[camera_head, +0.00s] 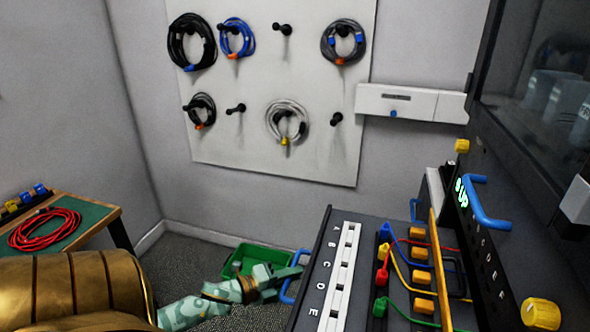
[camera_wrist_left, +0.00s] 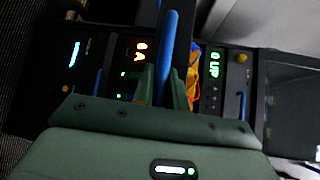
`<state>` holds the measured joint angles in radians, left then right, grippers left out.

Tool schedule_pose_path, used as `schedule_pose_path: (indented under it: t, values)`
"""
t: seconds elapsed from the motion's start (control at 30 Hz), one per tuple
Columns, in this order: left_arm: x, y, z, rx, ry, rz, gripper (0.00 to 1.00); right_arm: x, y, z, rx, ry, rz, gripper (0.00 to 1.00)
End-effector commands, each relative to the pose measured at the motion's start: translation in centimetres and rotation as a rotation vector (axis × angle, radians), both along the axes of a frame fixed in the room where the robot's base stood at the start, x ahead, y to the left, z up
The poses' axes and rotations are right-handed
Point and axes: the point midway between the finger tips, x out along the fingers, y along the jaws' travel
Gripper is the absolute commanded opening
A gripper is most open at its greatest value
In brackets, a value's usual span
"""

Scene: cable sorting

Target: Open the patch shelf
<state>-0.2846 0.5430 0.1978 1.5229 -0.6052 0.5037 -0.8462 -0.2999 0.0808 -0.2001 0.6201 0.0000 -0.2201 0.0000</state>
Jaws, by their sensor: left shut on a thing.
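The patch shelf (camera_head: 320,225) is a dark drawer-like shelf at the lower right of the head view, standing out from the rack. It carries a white strip lettered A to E and coloured plugs with cables. A blue handle (camera_head: 285,292) is on its left edge; a blue bar also shows in the wrist view (camera_wrist_left: 170,40). My left gripper (camera_head: 293,277) reaches the handle from the left. In the wrist view its fingers (camera_wrist_left: 165,88) are shut around the blue bar. The fingers partly hide the handle. My right gripper is not in view.
The rack (camera_head: 500,190) with another blue handle (camera_head: 487,205) and a yellow knob (camera_head: 540,314) stands on the right. A green bin (camera_head: 245,252) is on the floor behind my left gripper. A table with a red cable (camera_head: 45,230) is at left. Coiled cables hang on the wall board (camera_head: 230,150).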

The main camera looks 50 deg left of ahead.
Motion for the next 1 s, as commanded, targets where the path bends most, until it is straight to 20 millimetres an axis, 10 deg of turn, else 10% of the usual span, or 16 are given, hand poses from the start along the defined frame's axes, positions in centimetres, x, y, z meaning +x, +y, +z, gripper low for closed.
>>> schedule_pose_path:
  t: [0.17,0.27,0.67,1.0]
  values:
    - [-0.1,0.1,-0.1,0.002,0.003,0.002,0.00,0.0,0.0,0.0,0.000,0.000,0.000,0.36]
    - [-0.1,0.1,-0.1,0.001,0.004,0.002,0.36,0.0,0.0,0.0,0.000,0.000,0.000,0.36]
    - [-0.9,0.1,0.2,-0.001,0.001,0.000,0.36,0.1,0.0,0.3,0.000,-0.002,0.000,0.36]
    - [-9.1,1.7,1.4,-0.001,0.005,0.004,0.36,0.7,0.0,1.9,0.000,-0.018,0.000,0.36]
